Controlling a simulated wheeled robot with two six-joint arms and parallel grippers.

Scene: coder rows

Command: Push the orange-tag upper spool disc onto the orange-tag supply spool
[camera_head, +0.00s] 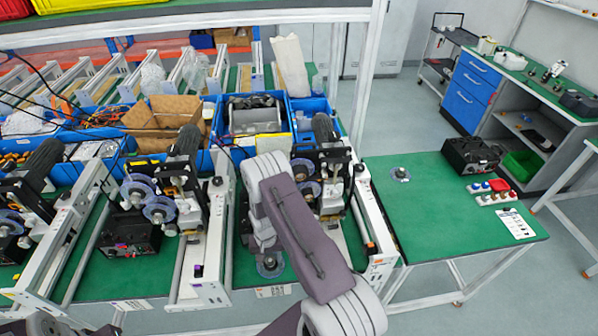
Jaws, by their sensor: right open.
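The machine with the orange tag (371,246) on its front rail is the rightmost one. A grey disc (269,267) is low on the green surface in front of this machine. My left gripper is out of view.
Neighbouring machines with spools (159,209) stand close on the left, separated by metal rails. Blue bins (210,125) line the back. The right green table (425,225) is mostly clear, with a black device (470,154) and small red-and-white parts (492,190).

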